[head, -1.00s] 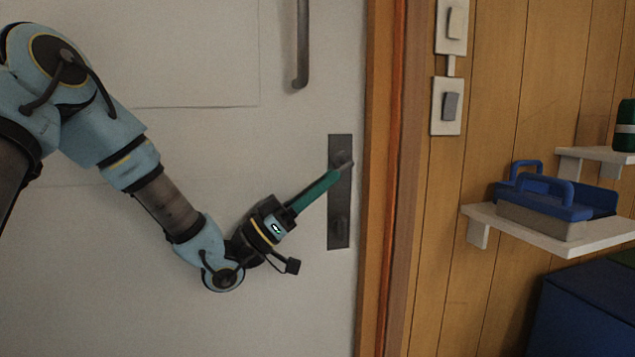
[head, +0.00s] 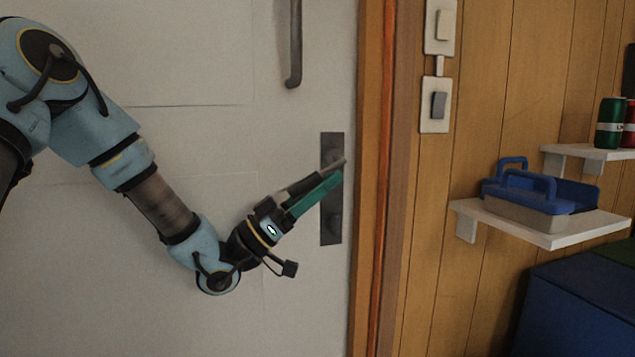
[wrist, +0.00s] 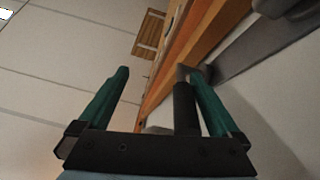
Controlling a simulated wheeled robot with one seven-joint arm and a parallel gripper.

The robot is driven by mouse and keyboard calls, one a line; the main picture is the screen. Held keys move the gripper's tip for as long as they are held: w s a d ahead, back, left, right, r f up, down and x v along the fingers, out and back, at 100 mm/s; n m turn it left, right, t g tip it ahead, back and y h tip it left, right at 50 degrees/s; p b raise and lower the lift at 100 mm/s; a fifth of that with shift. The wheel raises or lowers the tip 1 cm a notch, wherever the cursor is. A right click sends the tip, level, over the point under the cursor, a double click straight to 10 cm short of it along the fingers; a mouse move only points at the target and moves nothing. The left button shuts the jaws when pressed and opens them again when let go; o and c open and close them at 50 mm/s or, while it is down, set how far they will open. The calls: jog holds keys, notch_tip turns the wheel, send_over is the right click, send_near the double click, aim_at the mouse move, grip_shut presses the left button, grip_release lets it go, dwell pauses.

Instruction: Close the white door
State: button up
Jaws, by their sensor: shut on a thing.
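The white door (head: 90,240) fills the left of the head view, its right edge beside the wooden frame. I cannot tell whether it is flush with the frame. A dark lock plate (head: 332,225) is near that edge. A grey lever handle (head: 303,182) slants down to the left from it. My gripper (head: 333,174) is at the lever and shut on it, its green finger just below the lever in this view. In the wrist view, the dark lever (wrist: 184,108) lies between the two green fingers, close to the right one; part of it is hidden by the gripper body.
A vertical pull bar (head: 294,50) is higher on the door. Right of the wooden frame (head: 372,180) are light switches (head: 436,105). White shelves (head: 540,238) hold a blue-handled carrier (head: 545,195) and cans (head: 611,122). A blue box (head: 570,315) stands below.

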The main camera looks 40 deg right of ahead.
jog(key=shift+f, duration=0.2)
dwell(0.5)
jog(key=b+v, duration=0.1)
jog(key=v, duration=0.9)
jog(key=shift+w+a+b, duration=0.25)
jog(key=shift+b, duration=0.1)
jog(key=shift+s, duration=0.1)
